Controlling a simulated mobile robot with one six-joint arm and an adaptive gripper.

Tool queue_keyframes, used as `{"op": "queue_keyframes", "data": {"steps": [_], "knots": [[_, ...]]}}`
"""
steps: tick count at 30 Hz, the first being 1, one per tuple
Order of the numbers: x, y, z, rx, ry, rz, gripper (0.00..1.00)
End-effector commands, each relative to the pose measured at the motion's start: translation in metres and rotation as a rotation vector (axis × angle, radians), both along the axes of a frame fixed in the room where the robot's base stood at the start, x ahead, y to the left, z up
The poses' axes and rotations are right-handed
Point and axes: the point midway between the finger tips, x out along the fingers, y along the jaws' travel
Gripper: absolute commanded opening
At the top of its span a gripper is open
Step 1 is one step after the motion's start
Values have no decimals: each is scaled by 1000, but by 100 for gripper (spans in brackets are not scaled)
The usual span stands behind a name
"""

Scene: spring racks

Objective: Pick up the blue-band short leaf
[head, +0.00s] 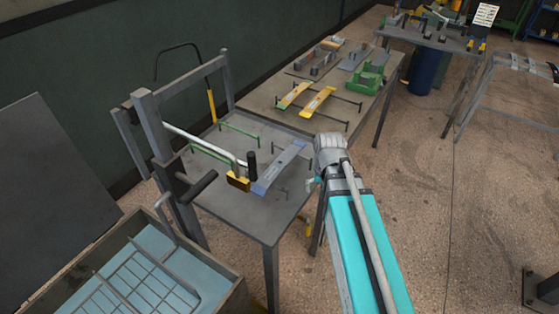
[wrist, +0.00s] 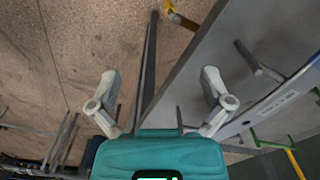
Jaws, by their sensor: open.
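A flat grey leaf with blue bands (head: 278,167) lies at a slant over the near grey table, beside a black upright post. Its size against other leaves is hard to judge. Part of it shows at the right edge of the wrist view (wrist: 278,98). My gripper (wrist: 160,88) is open and empty, its two pale fingers spread over the table's edge and the floor. The leaf lies to the right of the fingers in that view, apart from them. In the head view my arm reaches to the right of the leaf, and its end hides most of the gripper.
The near table (head: 225,190) carries upright pegs, green rods and a grey frame with a handle. A bin with a wire rack (head: 140,285) stands front left. Floor is open at right.

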Motion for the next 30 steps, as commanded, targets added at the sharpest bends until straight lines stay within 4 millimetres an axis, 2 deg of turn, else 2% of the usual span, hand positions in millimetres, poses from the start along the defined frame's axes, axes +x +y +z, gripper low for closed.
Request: {"op": "queue_keyframes", "data": {"steps": [1,9,15,21,30], "knots": [[18,9,17,0,0,-25,100],[88,60,71,0,0,-230,100],[128,99,102,0,0,-368,100],[147,122,116,0,0,-447,100],[150,127,116,1,0,-468,100]]}}
